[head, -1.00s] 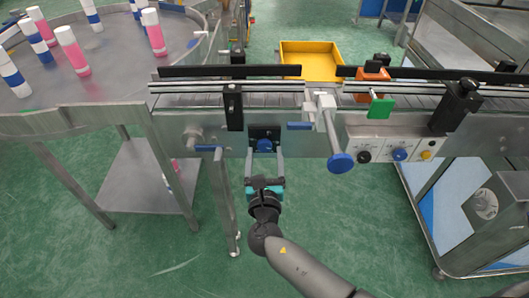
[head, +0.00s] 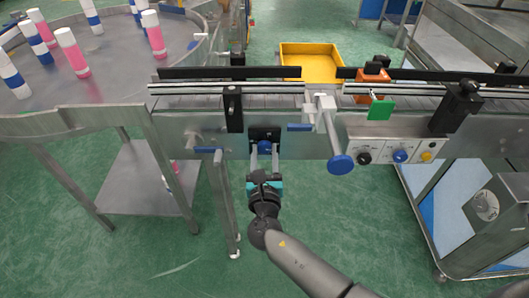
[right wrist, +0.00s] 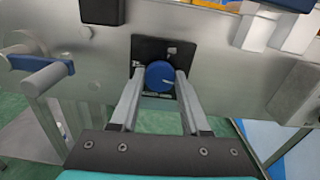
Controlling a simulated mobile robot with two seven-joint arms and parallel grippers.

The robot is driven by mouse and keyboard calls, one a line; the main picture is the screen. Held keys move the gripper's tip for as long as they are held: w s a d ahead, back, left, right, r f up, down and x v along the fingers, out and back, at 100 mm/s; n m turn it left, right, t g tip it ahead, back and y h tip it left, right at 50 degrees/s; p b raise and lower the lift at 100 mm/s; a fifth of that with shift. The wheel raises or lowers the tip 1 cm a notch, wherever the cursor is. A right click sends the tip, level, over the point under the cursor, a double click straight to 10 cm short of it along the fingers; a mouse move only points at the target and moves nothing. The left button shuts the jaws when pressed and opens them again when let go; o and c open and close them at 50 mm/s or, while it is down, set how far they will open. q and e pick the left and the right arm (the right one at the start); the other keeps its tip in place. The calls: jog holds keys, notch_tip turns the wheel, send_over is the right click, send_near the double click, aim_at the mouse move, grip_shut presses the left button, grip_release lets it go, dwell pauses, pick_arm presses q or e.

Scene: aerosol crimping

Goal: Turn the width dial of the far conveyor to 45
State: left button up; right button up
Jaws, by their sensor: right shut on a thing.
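The width dial (head: 265,147) is a small blue round knob on a black plate on the side of the conveyor (head: 290,146). In the right wrist view the blue dial (right wrist: 160,76) sits between the tips of my right gripper's two grey fingers, with the black plate (right wrist: 150,50) behind it. My right gripper (head: 264,158) reaches it from the front and is shut on the dial. The dial's pointer and the scale markings on the plate are too small to read. My left gripper is not in view.
A blue-knobbed crank (head: 341,164) hangs right of the dial, and a blue-handled lever (head: 208,149) sticks out left. A control box (head: 395,152) is further right. A round table (head: 90,85) with several bottles stands at left. A yellow bin (head: 310,62) lies behind the conveyor.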

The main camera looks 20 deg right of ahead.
grip_shut()
jog(key=n+p, duration=0.2)
jog(key=n, duration=0.1)
jog(key=shift+r+p, duration=0.1)
jog(key=shift+p, duration=0.2)
jog(key=n+p, duration=0.2)
jog(key=n, duration=0.1)
jog(key=shift+n, duration=0.4)
jog(key=n+p, duration=0.2)
jog(key=n, duration=0.2)
jog(key=shift+p, duration=0.4)
jog(key=shift+n+p, duration=0.85)
jog(key=shift+n, duration=1.65)
